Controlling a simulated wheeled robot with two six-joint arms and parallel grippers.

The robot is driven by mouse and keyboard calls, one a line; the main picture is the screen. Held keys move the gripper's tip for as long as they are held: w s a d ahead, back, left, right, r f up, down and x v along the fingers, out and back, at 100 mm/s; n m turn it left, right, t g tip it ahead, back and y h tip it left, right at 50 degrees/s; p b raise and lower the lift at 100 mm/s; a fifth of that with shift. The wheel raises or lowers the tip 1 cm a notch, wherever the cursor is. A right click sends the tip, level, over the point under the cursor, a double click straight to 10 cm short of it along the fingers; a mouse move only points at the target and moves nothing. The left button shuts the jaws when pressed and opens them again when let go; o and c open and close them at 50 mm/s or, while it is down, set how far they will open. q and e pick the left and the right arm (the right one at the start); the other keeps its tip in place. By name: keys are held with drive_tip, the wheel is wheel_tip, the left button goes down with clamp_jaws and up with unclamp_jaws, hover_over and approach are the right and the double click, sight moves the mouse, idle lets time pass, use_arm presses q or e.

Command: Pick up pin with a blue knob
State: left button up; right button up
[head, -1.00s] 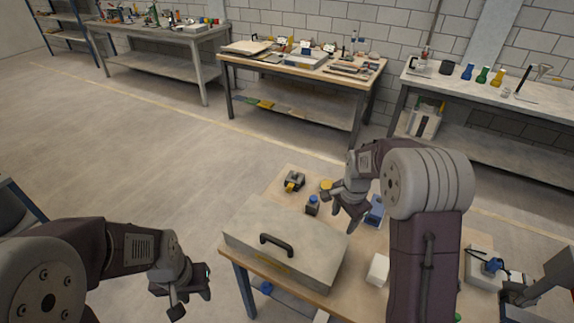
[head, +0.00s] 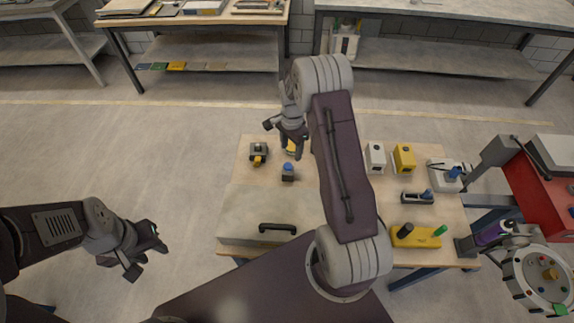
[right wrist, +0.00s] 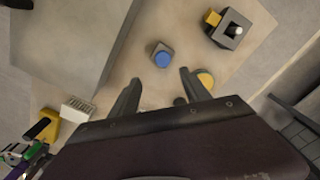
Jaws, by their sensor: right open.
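A small dark block with a blue knob (head: 288,170) stands on the wooden table, behind the grey case. In the right wrist view the blue knob (right wrist: 163,59) shows from above, just beyond the fingertips and roughly centred between them. My right gripper (head: 284,142) is open and empty, above the table near the block. Its two spread fingers also show in the right wrist view (right wrist: 159,77). My left gripper (head: 146,252) is off the table's left side, over the floor, with its fingers apart and empty. Whether a pin sits under the knob is hidden.
A grey case (head: 247,207) with a black handle lies in front of the block. A dark clamp with a yellow part (head: 258,153) stands to the left. A yellow round thing (right wrist: 205,78) lies by the right finger. More devices, including a yellow holder (head: 416,237), stand on the right.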

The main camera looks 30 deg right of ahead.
sight(287, 165)
drive_tip(key=shift+f, duration=0.4)
drive_tip(key=f, duration=0.2)
drive_tip(key=p, duration=0.1)
drive_tip(key=shift+w+a+f, duration=0.35)
drive_tip(key=shift+a+f, duration=0.05)
drive_tip(key=shift+w+f, duration=0.15)
drive_tip(key=shift+f, duration=0.25)
drive_tip(key=shift+s+f+p, duration=0.2)
drive_tip(key=shift+f+p, duration=0.3)
drive_tip(key=shift+f, duration=0.05)
drive_tip(key=shift+s+f+p, duration=0.15)
drive_tip(key=shift+f+p, duration=0.3)
drive_tip(key=shift+f, duration=0.05)
wheel_tip(287, 165, down, 2)
drive_tip(key=shift+w+a+f, duration=0.1)
drive_tip(key=shift+f, duration=0.15)
drive_tip(key=shift+w+f, duration=0.2)
drive_tip(key=shift+f, duration=0.05)
drive_tip(key=shift+s+r, duration=0.1)
drive_tip(key=shift+s, duration=0.05)
drive_tip(key=c, duration=1.1)
use_arm(q)
drive_tip(key=r, duration=0.2)
drive_tip(key=shift+w+a+r, duration=0.25)
drive_tip(key=shift+w+r, duration=0.05)
drive_tip(key=shift+r, duration=0.1)
use_arm(e)
clamp_jaws()
